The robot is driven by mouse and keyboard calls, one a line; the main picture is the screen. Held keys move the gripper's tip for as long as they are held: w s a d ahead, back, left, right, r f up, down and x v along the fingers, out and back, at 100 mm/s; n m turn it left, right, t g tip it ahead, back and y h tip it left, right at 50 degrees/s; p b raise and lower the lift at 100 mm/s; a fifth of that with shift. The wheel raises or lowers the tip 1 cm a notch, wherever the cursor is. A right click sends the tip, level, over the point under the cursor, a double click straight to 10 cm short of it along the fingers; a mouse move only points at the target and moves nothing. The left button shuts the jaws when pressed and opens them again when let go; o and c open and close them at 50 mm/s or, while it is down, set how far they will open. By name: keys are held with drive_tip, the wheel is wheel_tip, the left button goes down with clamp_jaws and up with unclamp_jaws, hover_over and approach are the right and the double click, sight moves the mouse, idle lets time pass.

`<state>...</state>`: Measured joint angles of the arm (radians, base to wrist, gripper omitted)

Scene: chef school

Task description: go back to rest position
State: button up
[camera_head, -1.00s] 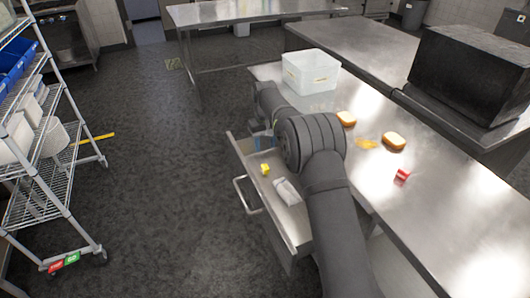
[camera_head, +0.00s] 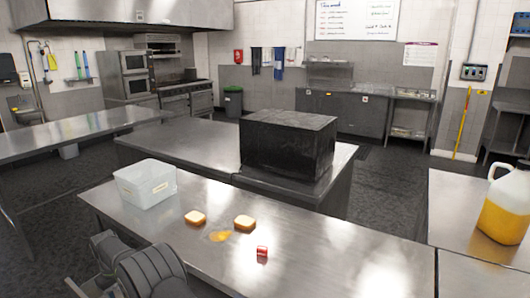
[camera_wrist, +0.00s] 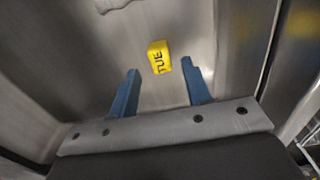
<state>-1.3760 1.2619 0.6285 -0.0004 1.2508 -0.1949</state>
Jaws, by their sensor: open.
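My gripper (camera_wrist: 160,84) shows in the wrist view as two blue fingers spread apart, with nothing held between them. It points down into the open metal drawer (camera_wrist: 85,75). A yellow block marked "TUE" (camera_wrist: 159,57) lies on the drawer floor just beyond the fingertips, apart from them as far as I can tell. Part of a pale object (camera_wrist: 112,4) shows at the top edge. In the head view my arm is at the lower left; the gripper is hidden there and only a bit of the drawer (camera_head: 78,288) shows.
On the steel table (camera_head: 330,265) stand a clear plastic bin (camera_head: 146,184), two bread-like pieces (camera_head: 195,217) (camera_head: 245,222), a yellow-orange spill-like patch (camera_head: 218,236) and a small red item (camera_head: 262,252). A black box (camera_head: 287,145) stands behind. A jug (camera_head: 505,207) is at the right.

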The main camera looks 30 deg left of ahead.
wheel_tip(320, 180, down, 4)
drive_tip(key=shift+r, duration=0.2)
wheel_tip(320, 180, up, 2)
drive_tip(key=shift+r, duration=0.9)
